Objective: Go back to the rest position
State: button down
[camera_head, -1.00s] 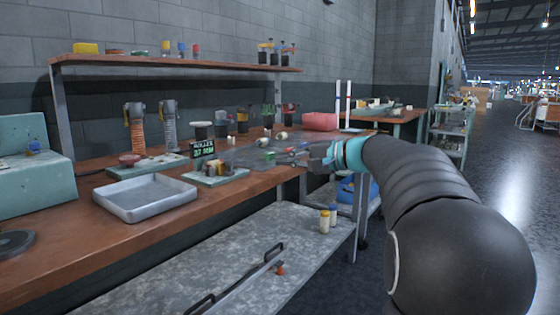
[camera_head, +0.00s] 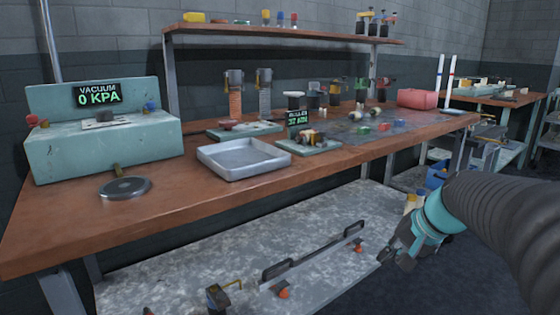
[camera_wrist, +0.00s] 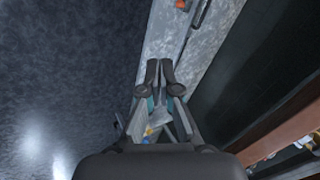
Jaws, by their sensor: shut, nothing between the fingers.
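My gripper (camera_head: 390,258) hangs off the front right of the workbench, near the right end of the lower shelf (camera_head: 235,255). It also shows in the wrist view (camera_wrist: 160,64), with its two fingers together and nothing between them. My dark arm with a teal band comes in from the right in the head view. Yellow-topped bottles stand right behind the gripper and are partly hidden by it.
The wooden bench (camera_head: 70,215) holds a vacuum unit (camera_head: 100,148), a grey tray (camera_head: 243,170), a round plate (camera_head: 124,188) and several small parts. A long bar with black handles (camera_head: 315,258) lies on the lower shelf. A red box (camera_head: 417,98) sits at the bench's far end.

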jog(key=s+a+f+n+h, duration=0.2)
jog(key=s+a+n, duration=0.1)
jog(key=s, duration=0.6)
jog(key=s+a+f+n+h, duration=0.1)
jog(key=s+a+n, duration=0.3)
jog(key=s, duration=0.6)
jog(key=shift+s+f+h, duration=0.2)
jog(key=shift+f+h, duration=0.2)
